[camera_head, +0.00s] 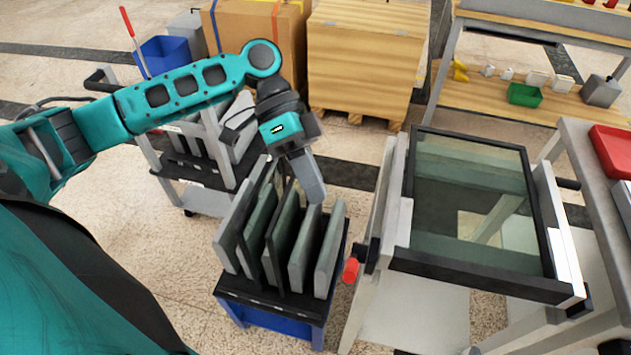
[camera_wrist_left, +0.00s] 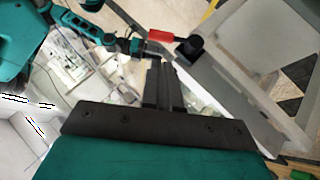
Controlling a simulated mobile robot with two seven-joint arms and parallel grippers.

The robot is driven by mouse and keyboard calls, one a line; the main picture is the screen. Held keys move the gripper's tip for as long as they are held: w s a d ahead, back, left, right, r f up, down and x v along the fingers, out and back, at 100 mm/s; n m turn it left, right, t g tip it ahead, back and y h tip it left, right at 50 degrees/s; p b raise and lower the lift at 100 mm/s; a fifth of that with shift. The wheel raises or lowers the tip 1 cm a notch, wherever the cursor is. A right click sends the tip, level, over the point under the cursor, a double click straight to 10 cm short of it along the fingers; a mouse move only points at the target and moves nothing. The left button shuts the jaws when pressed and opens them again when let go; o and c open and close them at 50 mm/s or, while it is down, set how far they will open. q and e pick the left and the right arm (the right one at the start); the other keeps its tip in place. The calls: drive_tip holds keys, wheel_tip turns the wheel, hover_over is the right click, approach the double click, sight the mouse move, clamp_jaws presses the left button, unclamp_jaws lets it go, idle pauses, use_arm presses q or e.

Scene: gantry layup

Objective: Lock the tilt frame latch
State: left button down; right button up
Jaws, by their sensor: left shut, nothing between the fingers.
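The tilt frame (camera_head: 402,260), a black-edged frame around a glass pane, rests on a light grey stand at the right in the head view. The latch (camera_head: 351,270) has a red grip and sits at the frame's near left corner. In the wrist view the red latch grip (camera_wrist_left: 160,36) points left from a black mount, beyond my fingers. My left gripper (camera_head: 316,196) is above a rack of panels, up and left of the latch, apart from it. Its fingers (camera_wrist_left: 163,82) are shut and empty. My right gripper is not in view.
A blue-based rack (camera_head: 262,296) holds several upright panels below my left gripper, beside the stand. A grey cart (camera_head: 208,200) stands behind it, with a wooden crate (camera_head: 362,60) farther back. A bench with a red tray (camera_head: 612,150) is at the right.

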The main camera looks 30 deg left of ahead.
sight(349, 264)
use_arm(q)
drive_tip(key=x, duration=1)
drive_tip(key=shift+s+d+f, duration=0.2)
drive_tip(key=shift+d+f, duration=0.05)
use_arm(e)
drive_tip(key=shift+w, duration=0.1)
use_arm(q)
drive_tip(key=shift+w, duration=0.1)
